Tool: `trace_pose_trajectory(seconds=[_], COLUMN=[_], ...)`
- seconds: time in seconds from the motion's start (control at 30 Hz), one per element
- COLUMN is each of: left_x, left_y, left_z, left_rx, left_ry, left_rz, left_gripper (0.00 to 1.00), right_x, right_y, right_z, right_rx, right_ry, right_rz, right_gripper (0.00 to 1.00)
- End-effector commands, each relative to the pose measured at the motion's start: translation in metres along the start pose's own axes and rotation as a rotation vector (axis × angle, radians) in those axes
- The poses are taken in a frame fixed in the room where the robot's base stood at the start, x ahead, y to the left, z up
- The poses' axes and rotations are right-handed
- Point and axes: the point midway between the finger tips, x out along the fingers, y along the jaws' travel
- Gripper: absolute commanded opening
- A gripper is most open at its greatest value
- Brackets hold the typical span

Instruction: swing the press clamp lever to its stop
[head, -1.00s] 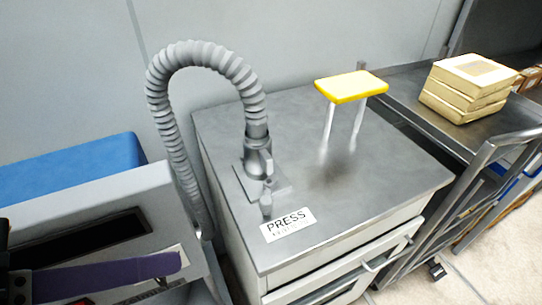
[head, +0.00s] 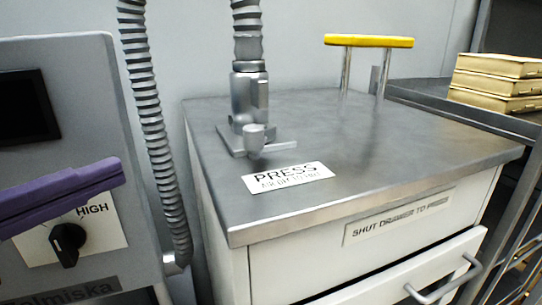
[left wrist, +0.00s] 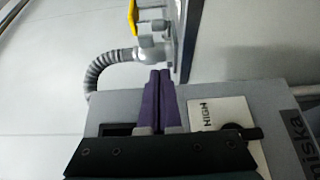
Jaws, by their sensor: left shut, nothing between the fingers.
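The press clamp (head: 250,95) is a grey upright fitting on a square plate on the metal cabinet top (head: 400,140), under the end of a grey hose. A short grey knob-ended part (head: 255,135), which looks like its lever, stands at its front. I cannot tell the lever's angle or stop. A PRESS label (head: 288,177) lies in front. My left gripper (head: 118,170) has purple fingers and is shut and empty, left of the clamp and apart from it, before the grey panel. In the left wrist view the shut fingertips (left wrist: 160,76) point toward the clamp (left wrist: 152,45). My right gripper is not in view.
A yellow handle (head: 368,41) on two posts stands at the cabinet's back. The ribbed hose (head: 150,130) hangs between cabinet and panel. The panel has a dial (head: 68,243) marked HIGH. A rack with boxes (head: 498,83) stands right. The cabinet top's right half is clear.

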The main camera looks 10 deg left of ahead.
Motion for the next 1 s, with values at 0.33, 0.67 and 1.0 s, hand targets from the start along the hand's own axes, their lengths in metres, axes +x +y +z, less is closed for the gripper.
trace_pose_trajectory(seconds=[0.33, 0.67, 1.0], left_x=[0.071, 0.113, 0.119], left_y=[0.007, 0.003, 0.001], left_z=[0.001, 0.024, 0.03], left_rx=[0.004, 0.001, 0.003], left_ry=[-0.004, -0.003, -0.003], left_rz=[0.003, 0.0, -0.002], left_gripper=[0.0, 0.0, 0.0], right_x=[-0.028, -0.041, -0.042], right_y=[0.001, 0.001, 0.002], right_z=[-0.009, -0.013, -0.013], right_rx=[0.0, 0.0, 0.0], right_ry=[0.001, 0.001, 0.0], right_rz=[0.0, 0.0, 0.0], right_gripper=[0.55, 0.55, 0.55])
